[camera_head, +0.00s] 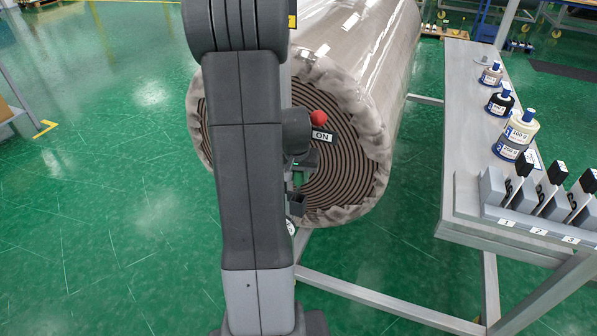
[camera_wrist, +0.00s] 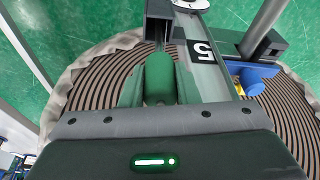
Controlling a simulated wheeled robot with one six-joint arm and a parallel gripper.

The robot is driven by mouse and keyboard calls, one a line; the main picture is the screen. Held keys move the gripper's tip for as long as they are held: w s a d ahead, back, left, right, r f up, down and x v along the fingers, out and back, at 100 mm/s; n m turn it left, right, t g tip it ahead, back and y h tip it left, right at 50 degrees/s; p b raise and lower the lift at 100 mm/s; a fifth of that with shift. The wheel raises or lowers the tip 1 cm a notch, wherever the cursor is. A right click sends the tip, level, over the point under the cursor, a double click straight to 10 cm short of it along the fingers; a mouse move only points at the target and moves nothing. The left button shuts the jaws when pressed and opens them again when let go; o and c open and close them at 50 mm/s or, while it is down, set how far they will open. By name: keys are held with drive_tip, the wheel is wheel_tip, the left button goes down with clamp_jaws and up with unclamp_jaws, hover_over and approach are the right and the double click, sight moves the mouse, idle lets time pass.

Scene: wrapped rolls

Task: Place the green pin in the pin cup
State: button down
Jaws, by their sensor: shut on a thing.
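The green pin (camera_wrist: 160,76) shows in the wrist view between the two fingers of my gripper (camera_wrist: 160,88), which is shut on it. In the head view a small green part (camera_head: 299,178) shows beside my arm, in front of the roll's end. A dark square holder (camera_wrist: 158,16), which looks like the pin cup, is just beyond the pin in the wrist view. It also shows as a small dark block in the head view (camera_head: 297,204). I cannot tell whether the pin touches it. My arm hides part of this area in the head view.
A large wrapped roll (camera_head: 365,60) stands behind, its spiral end facing me. A bench (camera_head: 462,130) with several bottles and numbered blocks is at right.

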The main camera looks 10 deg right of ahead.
drive_tip(key=shift+f, duration=0.55)
drive_tip(key=shift+s, duration=0.1)
drive_tip(key=shift+f, duration=0.25)
drive_tip(key=c, duration=1.1)
unclamp_jaws()
drive_tip(key=shift+r, duration=0.1)
drive_tip(key=shift+r, duration=0.4)
drive_tip(key=v, duration=1.1)
drive_tip(key=shift+r, duration=0.25)
drive_tip(key=shift+a, duration=0.1)
